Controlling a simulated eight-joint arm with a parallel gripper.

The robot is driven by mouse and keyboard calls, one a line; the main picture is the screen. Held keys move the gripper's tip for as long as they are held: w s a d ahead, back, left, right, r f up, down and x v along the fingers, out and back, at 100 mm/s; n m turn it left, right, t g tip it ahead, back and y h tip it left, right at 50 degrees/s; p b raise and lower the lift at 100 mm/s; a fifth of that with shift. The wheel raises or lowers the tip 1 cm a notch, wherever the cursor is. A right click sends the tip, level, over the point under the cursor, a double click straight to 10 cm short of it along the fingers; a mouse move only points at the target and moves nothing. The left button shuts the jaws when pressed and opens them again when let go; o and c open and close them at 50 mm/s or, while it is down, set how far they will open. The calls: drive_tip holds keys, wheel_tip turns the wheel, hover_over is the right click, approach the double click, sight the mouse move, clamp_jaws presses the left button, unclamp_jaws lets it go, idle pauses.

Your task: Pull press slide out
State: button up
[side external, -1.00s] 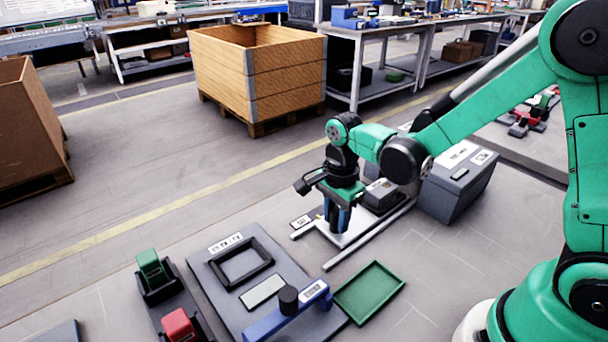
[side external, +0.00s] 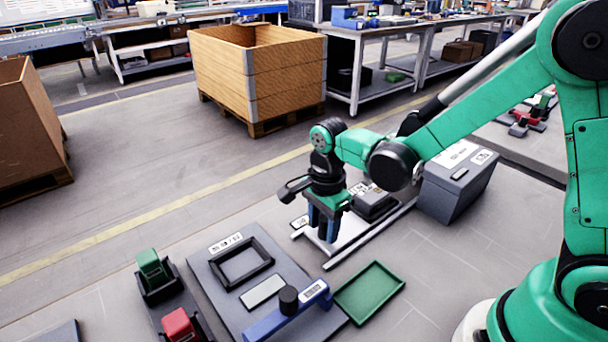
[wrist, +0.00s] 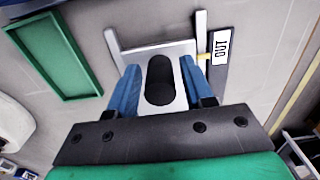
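The press slide is a pale plate (side external: 345,238) between two light rails, low on the floor beside the grey mat. A black upright knob (wrist: 160,80) on it shows in the wrist view. My gripper (side external: 323,236) points down over the slide, and its blue fingers hide the knob in the side view. In the wrist view my gripper (wrist: 159,66) is open, one finger on each side of the knob, with a gap showing on both sides. An OUT label (wrist: 221,45) lies beside the right rail.
A green tray (side external: 369,292) lies close in front of the rails. A blue bar with a black knob (side external: 289,299) stands on the grey mat (side external: 220,305). A dark block (side external: 374,204) sits behind my gripper, and a large grey box (side external: 455,185) stands further right.

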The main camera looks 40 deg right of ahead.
drive_tip(key=shift+o, duration=1.1)
drive_tip(key=shift+d, duration=0.1)
drive_tip(key=shift+r, duration=0.1)
drive_tip(key=shift+r, duration=3.4)
